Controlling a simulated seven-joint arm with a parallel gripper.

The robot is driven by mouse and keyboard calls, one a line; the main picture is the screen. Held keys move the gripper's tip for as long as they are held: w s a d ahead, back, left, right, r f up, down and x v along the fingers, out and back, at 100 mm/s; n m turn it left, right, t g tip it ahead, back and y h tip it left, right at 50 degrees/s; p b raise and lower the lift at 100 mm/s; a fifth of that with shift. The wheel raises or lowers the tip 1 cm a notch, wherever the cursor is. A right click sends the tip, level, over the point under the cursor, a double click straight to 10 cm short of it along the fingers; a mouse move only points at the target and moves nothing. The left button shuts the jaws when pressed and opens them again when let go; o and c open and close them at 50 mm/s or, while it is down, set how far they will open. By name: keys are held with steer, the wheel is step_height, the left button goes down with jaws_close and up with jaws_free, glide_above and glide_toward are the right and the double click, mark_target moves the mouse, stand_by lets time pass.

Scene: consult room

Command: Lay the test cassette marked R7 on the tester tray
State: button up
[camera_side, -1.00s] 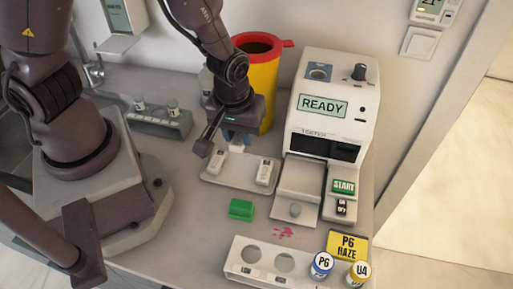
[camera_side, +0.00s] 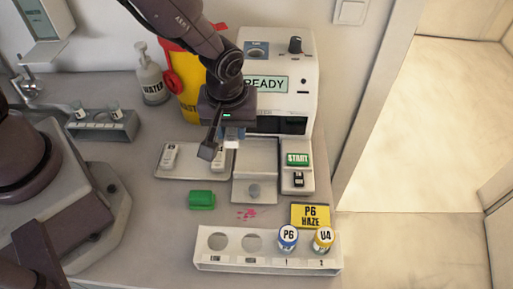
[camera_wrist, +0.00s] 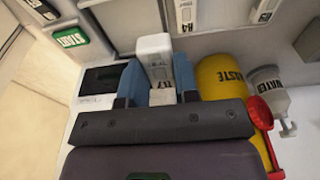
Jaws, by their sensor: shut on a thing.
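My gripper (camera_side: 231,138) is shut on a white test cassette (camera_wrist: 154,48), held between its blue fingers in the wrist view. The cassette's label is too small to read. In the side view, the held cassette (camera_side: 232,145) shows below the jaws, in the air by the left edge of the tester tray. The grey tester tray (camera_side: 255,172) is pulled out in front of the tester, with a round knob at its front and nothing seen lying on it. Two other white cassettes, one at left (camera_side: 169,156) and one partly hidden by my gripper (camera_side: 218,161), lie on a grey holder (camera_side: 192,172).
The white tester (camera_side: 300,75) reads READY, with a green START button (camera_side: 297,159) right of its tray. A yellow waste bin (camera_side: 187,85) stands behind my gripper. A green block (camera_side: 201,200), a pink spill (camera_side: 247,214) and a vial rack (camera_side: 215,263) are in front.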

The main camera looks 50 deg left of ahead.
glide_above(257, 156)
steer(key=f, duration=0.5)
steer(key=shift+s+f, duration=0.3)
steer(key=shift+s, duration=0.1)
steer(key=shift+w+d+f, duration=0.1)
steer(key=shift+f, duration=0.75)
steer(key=shift+w+d+f, duration=0.1)
steer(key=shift+f, duration=0.75)
steer(key=shift+f, duration=0.15)
steer(key=o, duration=0.9)
